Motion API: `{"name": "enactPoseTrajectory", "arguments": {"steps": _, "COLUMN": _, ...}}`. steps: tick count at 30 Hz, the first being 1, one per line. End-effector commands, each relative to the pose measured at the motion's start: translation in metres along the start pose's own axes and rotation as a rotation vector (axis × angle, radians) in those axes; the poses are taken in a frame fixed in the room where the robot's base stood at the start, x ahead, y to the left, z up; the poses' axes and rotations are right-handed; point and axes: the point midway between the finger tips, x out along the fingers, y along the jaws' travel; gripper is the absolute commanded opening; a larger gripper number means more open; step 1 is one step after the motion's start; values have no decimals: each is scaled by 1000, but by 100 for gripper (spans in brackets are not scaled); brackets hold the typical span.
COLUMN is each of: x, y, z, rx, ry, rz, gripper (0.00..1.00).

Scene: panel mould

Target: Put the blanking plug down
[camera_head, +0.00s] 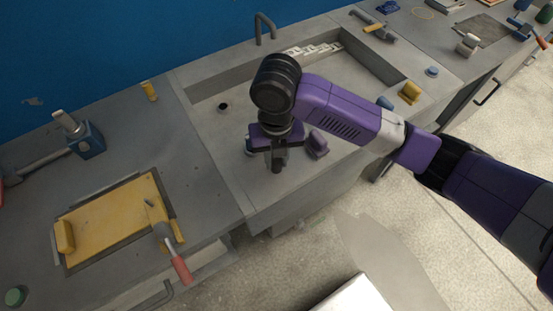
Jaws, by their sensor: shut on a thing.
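My gripper (277,168) points down over the front part of the grey sink unit, left of the middle of the basin. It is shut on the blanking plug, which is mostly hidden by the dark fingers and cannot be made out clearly. I cannot tell whether the plug touches the surface below.
A dark round hole (222,106) lies behind and left of the gripper. A yellow panel (112,220) with a red-handled tool (181,268) lies on the left bench. A tap (264,28) stands behind. A yellow block (410,92) stands right. Bare worktop (205,165) lies left.

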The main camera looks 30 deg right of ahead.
Motion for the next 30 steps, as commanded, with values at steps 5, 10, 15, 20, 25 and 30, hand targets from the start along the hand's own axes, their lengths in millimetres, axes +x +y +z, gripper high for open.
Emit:
{"name": "enactPoseTrajectory", "arguments": {"steps": 5, "x": 13, "y": 0, "z": 0, "rx": 1, "ry": -1, "rz": 0, "gripper": 0}}
{"name": "enactPoseTrajectory", "arguments": {"steps": 10, "x": 12, "y": 0, "z": 0, "rx": 1, "ry": -1, "rz": 0, "gripper": 0}}
{"name": "enactPoseTrajectory", "arguments": {"steps": 15, "x": 17, "y": 0, "z": 0, "rx": 0, "ry": -1, "rz": 0, "gripper": 26}}
{"name": "enactPoseTrajectory", "arguments": {"steps": 20, "x": 16, "y": 0, "z": 0, "rx": 0, "ry": -1, "rz": 0, "gripper": 46}}
{"name": "enactPoseTrajectory", "arguments": {"steps": 25, "x": 16, "y": 0, "z": 0, "rx": 0, "ry": 0, "rz": 0, "gripper": 46}}
{"name": "enactPoseTrajectory", "arguments": {"steps": 30, "x": 11, "y": 0, "z": 0, "rx": 0, "ry": -1, "rz": 0, "gripper": 46}}
